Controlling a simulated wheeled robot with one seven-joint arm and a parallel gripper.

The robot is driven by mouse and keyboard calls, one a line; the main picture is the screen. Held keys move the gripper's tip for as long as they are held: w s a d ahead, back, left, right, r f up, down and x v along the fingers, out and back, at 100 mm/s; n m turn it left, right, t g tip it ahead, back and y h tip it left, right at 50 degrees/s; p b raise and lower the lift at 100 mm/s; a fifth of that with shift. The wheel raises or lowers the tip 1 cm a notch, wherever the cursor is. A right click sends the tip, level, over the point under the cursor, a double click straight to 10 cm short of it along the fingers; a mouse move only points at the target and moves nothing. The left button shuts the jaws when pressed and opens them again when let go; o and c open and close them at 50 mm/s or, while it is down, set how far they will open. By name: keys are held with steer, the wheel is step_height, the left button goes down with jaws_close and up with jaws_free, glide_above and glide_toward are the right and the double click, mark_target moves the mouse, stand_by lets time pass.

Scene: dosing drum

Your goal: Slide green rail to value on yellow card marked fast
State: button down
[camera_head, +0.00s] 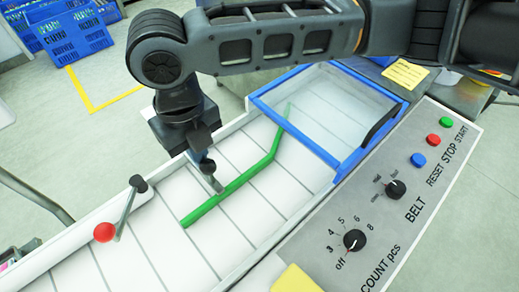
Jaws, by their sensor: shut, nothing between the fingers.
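The green rail (213,201) lies across the pale slatted belt (205,250). It runs up from the near left, bends, and continues under the clear, blue-framed cover. My gripper (212,178) points down just beside the rail's left part, shut and empty. A small grey piece at its tip reaches close to the rail; I cannot tell whether they touch. A yellow card (405,73) with small, unreadable writing lies at the upper right. Another yellow card (297,280) is cut off at the bottom edge. I cannot read which card is marked fast.
A blue-framed cover (285,78) stands over the belt's far part. The control panel (375,215) at the right carries a COUNT knob (355,240), a BELT knob (396,190) and coloured buttons. Blue crates (75,33) stand behind.

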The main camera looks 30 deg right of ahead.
steer(key=shift+s+d, duration=0.15)
steer(key=shift+s, duration=0.75)
steer(key=shift+w, duration=0.8)
step_height(320, 180, up, 8)
steer(key=p, duration=0.6)
steer(key=shift+a, duration=0.2)
